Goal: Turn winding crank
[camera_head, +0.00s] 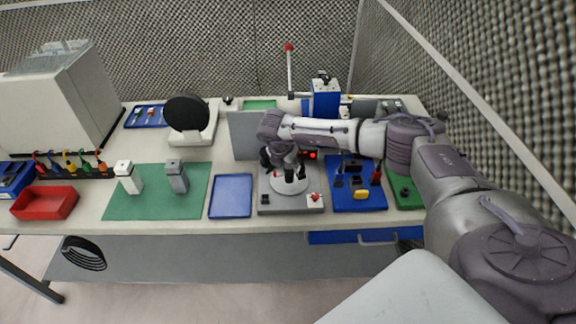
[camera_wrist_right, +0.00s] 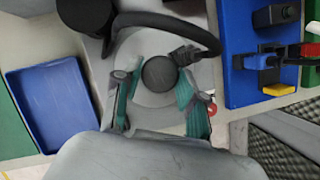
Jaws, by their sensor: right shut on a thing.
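The winding crank shows as a round pale disc (camera_head: 290,186) on a grey machine base (camera_head: 270,208). In the right wrist view its dark round knob (camera_wrist_right: 160,73) stands between the teal pads of my right gripper (camera_wrist_right: 158,90). My right gripper (camera_head: 285,172) points down over the disc in the head view and is shut on the crank knob. The gripper and its arm hide part of the disc and the base behind it. My left gripper is not in view.
A blue tray (camera_head: 231,196) lies left of the machine. A blue board (camera_head: 356,198) with small parts lies close on its right. A grey upright panel (camera_head: 243,137) stands behind. A green mat (camera_head: 155,205) with two small blocks lies further left.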

